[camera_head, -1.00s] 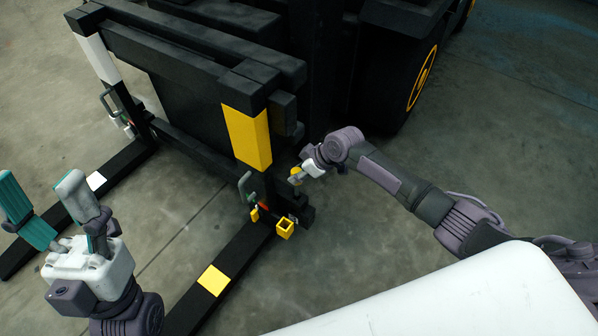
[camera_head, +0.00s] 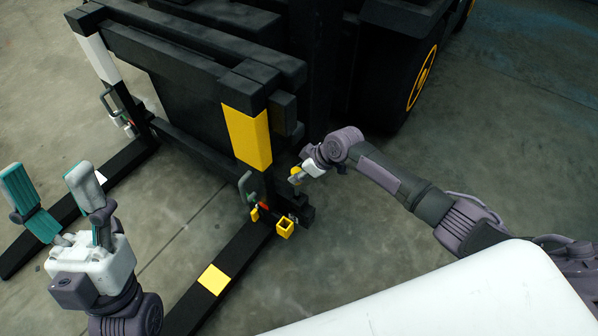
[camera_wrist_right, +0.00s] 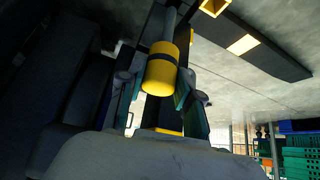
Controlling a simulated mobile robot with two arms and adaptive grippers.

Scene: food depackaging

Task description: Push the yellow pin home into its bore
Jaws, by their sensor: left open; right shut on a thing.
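The yellow pin (camera_wrist_right: 161,68) is a yellow cylinder with a dark band, seen between the two fingers of my right gripper (camera_wrist_right: 156,88) in the right wrist view. A grey shaft runs on from it toward the top of that view. I cannot make out the bore in either view. My left gripper (camera_head: 57,197) is open and empty at the lower left, away from the pin.
The dark carriage (camera_head: 175,75) with a yellow-marked upright (camera_head: 247,137) stands in the middle. A dark fork (camera_head: 232,255) with a yellow patch runs forward from it. A small yellow square socket (camera_head: 285,228) sits beside the fork. Bare concrete floor (camera_head: 350,260) is at the right.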

